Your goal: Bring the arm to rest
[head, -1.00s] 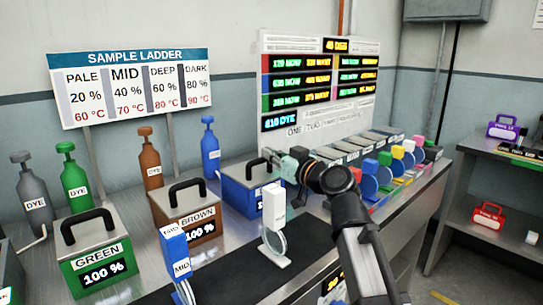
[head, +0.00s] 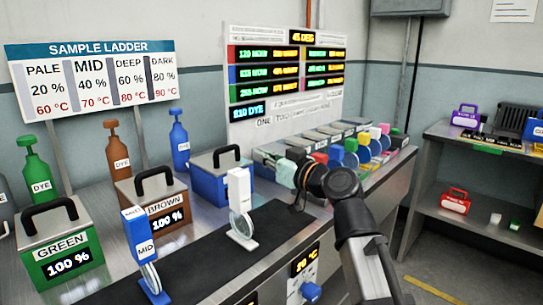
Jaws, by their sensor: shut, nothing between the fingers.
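My arm (head: 358,225) reaches up from the lower right in the head view.
The bench holds a green box (head: 62,245), a brown box (head: 155,196), a blue box (head: 221,174), a white stand (head: 240,205) and a blue stand (head: 141,245). Coloured knobs (head: 365,140) line the right side. A side shelf (head: 480,155) stands at the right.

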